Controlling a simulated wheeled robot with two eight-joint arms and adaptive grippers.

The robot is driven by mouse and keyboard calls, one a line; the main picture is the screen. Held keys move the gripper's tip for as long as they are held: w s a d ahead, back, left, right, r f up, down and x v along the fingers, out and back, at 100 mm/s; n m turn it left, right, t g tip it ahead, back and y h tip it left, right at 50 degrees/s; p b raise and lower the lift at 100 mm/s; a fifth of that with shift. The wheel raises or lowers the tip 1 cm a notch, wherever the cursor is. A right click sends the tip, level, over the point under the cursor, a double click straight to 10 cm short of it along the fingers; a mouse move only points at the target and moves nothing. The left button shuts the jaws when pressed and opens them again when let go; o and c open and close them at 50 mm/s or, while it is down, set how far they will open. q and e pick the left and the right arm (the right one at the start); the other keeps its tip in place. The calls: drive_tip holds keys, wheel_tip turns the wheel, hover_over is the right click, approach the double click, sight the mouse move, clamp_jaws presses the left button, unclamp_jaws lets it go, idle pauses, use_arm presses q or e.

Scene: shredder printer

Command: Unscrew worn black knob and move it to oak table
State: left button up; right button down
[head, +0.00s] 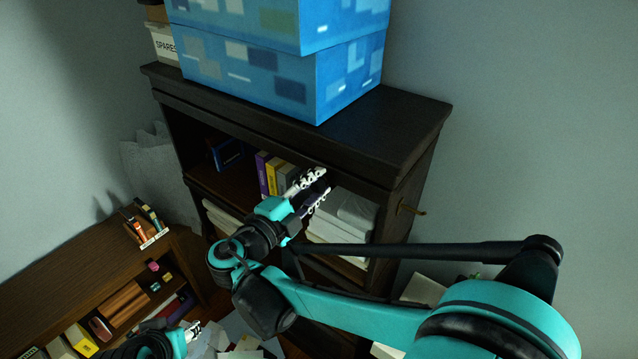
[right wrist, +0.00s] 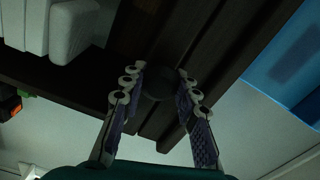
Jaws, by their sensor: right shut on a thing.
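The black knob (right wrist: 158,86) shows as a dark round shape between the fingertips in the right wrist view. My right gripper (head: 316,189) is at the front of the dark bookcase (head: 385,128), just under its top, with its fingers closed around the knob; the gripper also shows in the right wrist view (right wrist: 157,88). Whether the knob is still attached to the bookcase cannot be told. In the head view the knob is not clear against dark wood. My left gripper (head: 193,331) shows only in part at the bottom edge. No surface is clearly identifiable as the oak table.
Blue patterned boxes (head: 270,78) and a white box marked SPARES (head: 163,43) stand on the bookcase. Books (head: 268,174) and white paper stacks (head: 345,215) fill its shelves. A low brown wooden unit (head: 62,283) stands at left. Papers (head: 240,333) lie on the floor.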

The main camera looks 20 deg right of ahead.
drive_tip(key=n, duration=1.1)
drive_tip(key=shift+n, duration=0.3)
drive_tip(key=shift+n+b, duration=0.3)
drive_tip(key=shift+n, duration=0.7)
drive_tip(key=c, duration=1)
unclamp_jaws()
drive_tip(key=shift+c, duration=0.2)
